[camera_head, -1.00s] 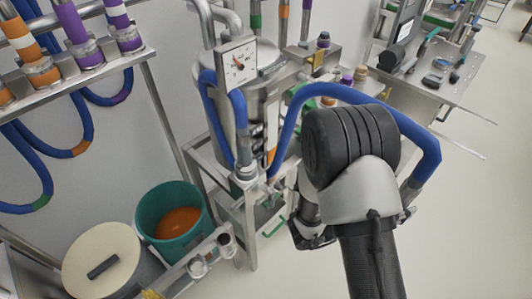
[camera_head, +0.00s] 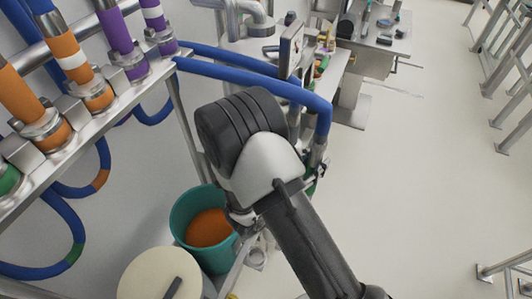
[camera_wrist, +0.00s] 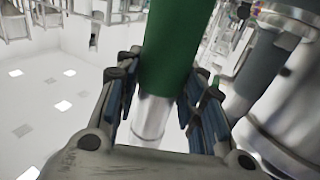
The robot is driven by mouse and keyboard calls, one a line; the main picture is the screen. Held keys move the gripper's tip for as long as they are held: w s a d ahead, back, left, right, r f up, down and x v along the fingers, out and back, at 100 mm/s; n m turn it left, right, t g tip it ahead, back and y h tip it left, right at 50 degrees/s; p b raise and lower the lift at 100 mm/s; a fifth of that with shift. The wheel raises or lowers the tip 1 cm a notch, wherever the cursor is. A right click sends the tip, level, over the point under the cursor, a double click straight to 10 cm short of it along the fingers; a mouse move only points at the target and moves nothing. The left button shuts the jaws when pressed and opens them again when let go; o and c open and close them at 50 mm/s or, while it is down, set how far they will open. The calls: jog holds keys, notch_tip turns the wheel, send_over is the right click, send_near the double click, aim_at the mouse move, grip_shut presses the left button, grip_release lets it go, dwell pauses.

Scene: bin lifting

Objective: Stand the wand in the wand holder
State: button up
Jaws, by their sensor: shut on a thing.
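In the wrist view, my gripper (camera_wrist: 160,88) is shut on the wand (camera_wrist: 178,38), a thick tube with a green band and a bare metal section. The blue-padded fingers lie on both sides of it. In the head view, my arm hides most of the gripper and wand. A blue hose (camera_head: 318,112) arches behind my arm to a metal fitting at its right. A metal rack (camera_head: 118,96) at the upper left holds several upright tubes with orange, purple and white bands in metal clamps. I cannot tell which spot is the wand holder.
A teal bucket (camera_head: 184,228) with orange contents and a round cream lid (camera_head: 150,278) stand below the rack. A steel table (camera_head: 385,42) with tools is at the back. Open floor (camera_head: 430,180) lies to the right, with metal frames at the right edge.

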jog(key=a+r+n+t+y+p, duration=0.1)
jog(key=a+n+t+y+p, duration=0.35)
jog(key=a, duration=0.65)
jog(key=shift+m+g+y, duration=0.25)
jog(key=shift+m+g, duration=0.1)
jog(key=shift+g, duration=0.2)
jog(key=f, duration=0.1)
jog(key=f+b, duration=0.1)
jog(key=f, duration=0.1)
jog(key=f+b, duration=0.1)
jog(key=f, duration=0.1)
jog(key=shift+w+a, duration=0.2)
jog(key=shift+a, duration=0.05)
notch_tip(320, 180, down, 6)
jog(key=b, duration=0.5)
jog(key=shift+b, duration=0.35)
jog(key=shift+f, duration=0.2)
jog(key=shift+f+b, duration=2)
jog(key=shift+f, duration=0.1)
jog(key=shift+f+b, duration=2.1)
jog(key=shift+f, duration=0.15)
